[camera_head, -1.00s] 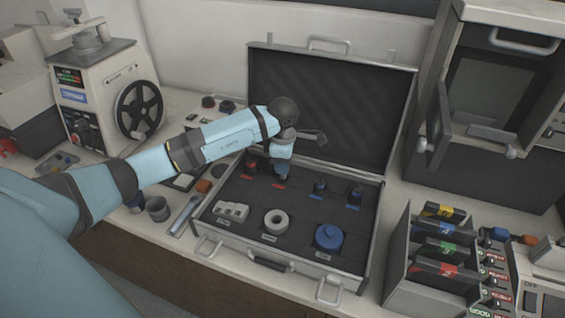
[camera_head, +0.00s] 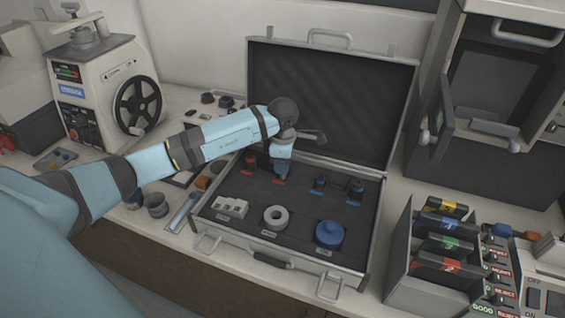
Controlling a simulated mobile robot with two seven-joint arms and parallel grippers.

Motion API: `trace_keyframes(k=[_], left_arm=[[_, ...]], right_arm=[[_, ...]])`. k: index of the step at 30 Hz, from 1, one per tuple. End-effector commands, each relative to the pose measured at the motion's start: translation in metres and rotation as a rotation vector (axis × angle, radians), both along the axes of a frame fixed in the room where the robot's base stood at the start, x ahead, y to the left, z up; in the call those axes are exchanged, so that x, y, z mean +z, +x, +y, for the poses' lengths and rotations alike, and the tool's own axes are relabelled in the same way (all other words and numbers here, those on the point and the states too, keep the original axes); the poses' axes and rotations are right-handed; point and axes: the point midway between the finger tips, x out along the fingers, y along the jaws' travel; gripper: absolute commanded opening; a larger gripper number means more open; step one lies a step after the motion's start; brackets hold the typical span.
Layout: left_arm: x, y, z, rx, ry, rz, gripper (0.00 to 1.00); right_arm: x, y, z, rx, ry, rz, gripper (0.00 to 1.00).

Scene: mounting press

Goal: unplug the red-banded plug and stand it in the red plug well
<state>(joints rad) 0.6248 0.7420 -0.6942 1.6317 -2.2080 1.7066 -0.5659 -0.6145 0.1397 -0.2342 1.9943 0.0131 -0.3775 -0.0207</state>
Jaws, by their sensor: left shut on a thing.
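The open case (camera_head: 215,205) has a dark foam insert with red-labelled wells at its back left and blue-labelled wells at its back right. My left gripper (camera_head: 280,163) points down over the red-labelled wells and is shut on a plug with red on it (camera_head: 280,169), low at the foam. The fingers hide most of this plug, and I cannot tell whether it is fully seated. Another dark plug with red (camera_head: 249,161) stands just left of the gripper, by a red label. My right gripper is out of view.
White blocks, a grey ring (camera_head: 276,217) and a blue knobbed part (camera_head: 330,233) sit in front. The raised lid (camera_head: 345,105) rises behind. A press (camera_head: 98,90) stands left, a divided rack (camera_head: 400,270) right.

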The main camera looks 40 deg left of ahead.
Motion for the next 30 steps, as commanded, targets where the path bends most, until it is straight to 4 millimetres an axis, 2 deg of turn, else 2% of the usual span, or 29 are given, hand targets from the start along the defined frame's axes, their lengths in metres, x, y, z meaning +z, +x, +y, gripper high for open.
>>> trace_keyframes(k=[6,30], left_arm=[[-0.007,0.0,0.0,0.0,0.0,-0.001,0.05],[-0.013,0.0,0.001,0.0,0.0,-0.001,0.05]], right_arm=[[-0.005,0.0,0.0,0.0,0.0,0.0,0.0],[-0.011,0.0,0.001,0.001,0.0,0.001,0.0]])
